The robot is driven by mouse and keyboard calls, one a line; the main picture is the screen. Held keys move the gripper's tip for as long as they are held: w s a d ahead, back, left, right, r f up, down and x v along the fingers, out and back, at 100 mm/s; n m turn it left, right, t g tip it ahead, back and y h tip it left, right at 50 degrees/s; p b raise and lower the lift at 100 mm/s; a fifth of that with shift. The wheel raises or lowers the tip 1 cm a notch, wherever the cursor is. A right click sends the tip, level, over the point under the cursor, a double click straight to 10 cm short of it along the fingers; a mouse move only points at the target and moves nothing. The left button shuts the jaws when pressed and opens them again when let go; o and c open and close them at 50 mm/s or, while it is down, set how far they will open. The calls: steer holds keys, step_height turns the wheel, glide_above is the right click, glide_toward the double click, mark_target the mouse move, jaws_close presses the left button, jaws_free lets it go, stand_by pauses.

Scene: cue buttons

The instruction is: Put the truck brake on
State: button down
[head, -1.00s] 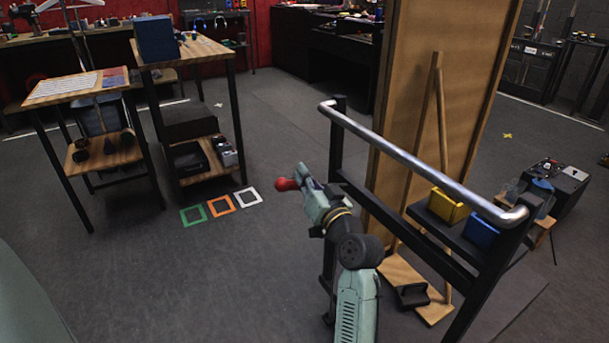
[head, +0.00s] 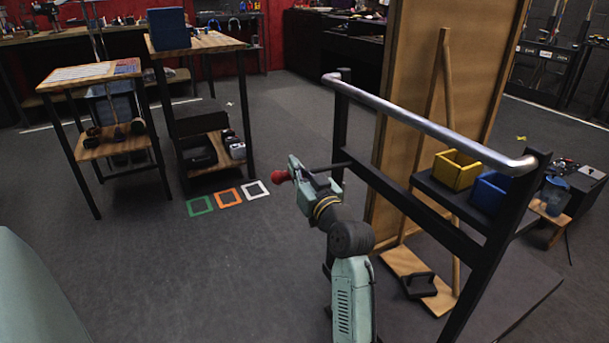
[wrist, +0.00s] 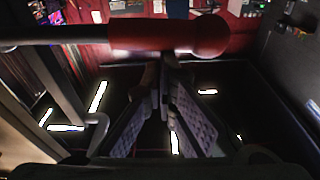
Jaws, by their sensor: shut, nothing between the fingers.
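The truck (head: 479,225) is a black frame with a silver push rail, at the right in the head view. A dark brake lever (head: 333,166) sticks out leftward from its post and ends in a red knob (head: 281,176). In the wrist view the lever (wrist: 60,36) crosses the top, roughly level, with its red grip (wrist: 155,38) ending in a round knob. My gripper (head: 297,164) is shut and empty beside the red end. In the wrist view my fingertips (wrist: 165,68) sit just below the red grip; I cannot tell whether they touch it.
A yellow bin (head: 455,171) and a blue bin (head: 491,194) sit on the truck's shelf. A wooden board (head: 412,90) stands behind its rail. Two workbenches stand at the left, with green, orange and white floor squares (head: 228,197) near them. The floor between is clear.

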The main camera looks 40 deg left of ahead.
step_height(320, 180, down, 10)
steer(key=n+b, duration=0.4)
steer(key=b, duration=0.7)
steer(key=shift+r+n+g, duration=0.15)
steer(key=shift+n+g, duration=0.25)
